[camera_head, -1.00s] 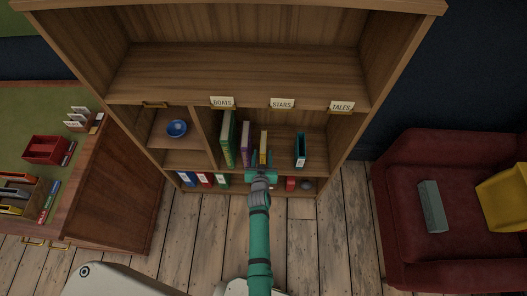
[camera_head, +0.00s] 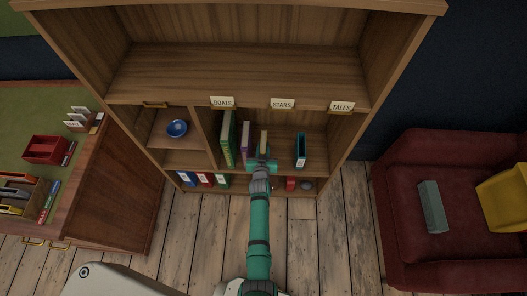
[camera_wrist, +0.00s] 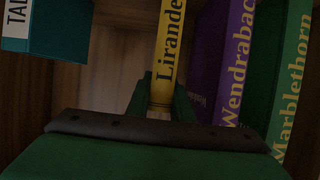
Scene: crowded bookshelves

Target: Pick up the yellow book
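The yellow book (camera_head: 264,143) stands upright on the middle shelf, between the purple book and the dark teal book. In the wrist view the yellow book (camera_wrist: 169,45) shows its spine, lettered "Lirande…", and its lower end lies between my green fingers. My gripper (camera_head: 262,162) is at the shelf front, right at the yellow book. In the wrist view my gripper (camera_wrist: 162,92) has one finger on each side of the book, spread apart. Firm contact with the book's sides cannot be made out.
A purple book (camera_head: 245,141) and a green book (camera_head: 228,139) stand to the left. A dark teal book (camera_head: 300,150) stands to the right, with a gap between. The shelf board above carries labels, including STARS (camera_head: 282,104).

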